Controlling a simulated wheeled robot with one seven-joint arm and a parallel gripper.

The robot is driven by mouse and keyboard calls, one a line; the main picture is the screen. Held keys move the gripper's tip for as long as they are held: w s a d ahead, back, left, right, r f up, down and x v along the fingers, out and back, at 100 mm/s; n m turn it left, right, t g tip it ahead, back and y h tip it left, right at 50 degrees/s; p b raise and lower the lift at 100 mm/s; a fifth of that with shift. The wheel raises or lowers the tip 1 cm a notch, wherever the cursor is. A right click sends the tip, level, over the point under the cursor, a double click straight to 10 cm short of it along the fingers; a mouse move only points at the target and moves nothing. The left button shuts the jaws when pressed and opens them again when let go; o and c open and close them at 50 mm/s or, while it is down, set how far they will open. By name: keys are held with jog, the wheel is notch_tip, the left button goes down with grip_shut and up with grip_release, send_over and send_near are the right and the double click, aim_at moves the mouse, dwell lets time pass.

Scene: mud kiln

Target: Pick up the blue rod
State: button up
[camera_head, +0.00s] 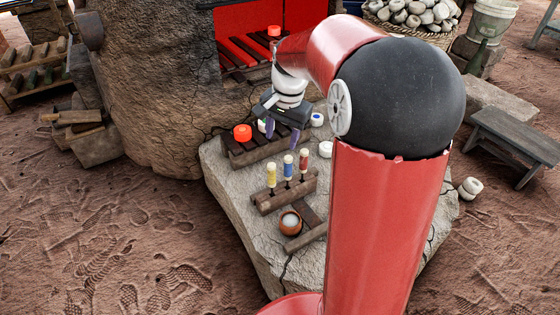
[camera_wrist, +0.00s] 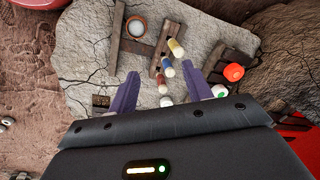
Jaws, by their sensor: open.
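The blue rod (camera_head: 288,167) stands upright in a small wooden rack (camera_head: 268,203) on a stone slab, between a yellow rod (camera_head: 271,175) and a red rod (camera_head: 303,160). In the wrist view the blue rod (camera_wrist: 168,69) shows between my two purple fingers, with the yellow rod (camera_wrist: 176,47) and red rod (camera_wrist: 162,86) close beside it. My gripper (camera_head: 281,140) is open and empty, above and behind the rods in the head view. Its fingers spread wide in the wrist view (camera_wrist: 162,70) and do not touch the rods.
An orange-red piece (camera_head: 242,132) sits on a darker wooden rack behind. A small clay bowl (camera_head: 290,222) with white contents is in front of the rod rack. White pieces (camera_head: 325,149) lie to the right. A kiln wall (camera_head: 150,90) rises behind the stone slab (camera_head: 235,195).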

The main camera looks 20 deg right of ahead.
jog(key=w+d+f+m, duration=0.3)
jog(key=w+d+f, duration=0.1)
jog(key=w+f, duration=0.15)
jog(key=m+g+y+b, duration=0.1)
jog(key=m+g+y, duration=0.1)
jog(key=m, duration=0.1)
send_over(287, 167)
jog(key=w+d, duration=0.1)
jog(key=d, duration=0.2)
notch_tip(287, 167, down, 10)
jog(key=x, duration=0.7)
jog(key=shift+w+a+f+b, duration=0.1)
jog(key=shift+w+a+b, duration=0.15)
jog(key=shift+a+b, duration=0.2)
jog(key=shift+c, duration=0.2)
grip_shut()
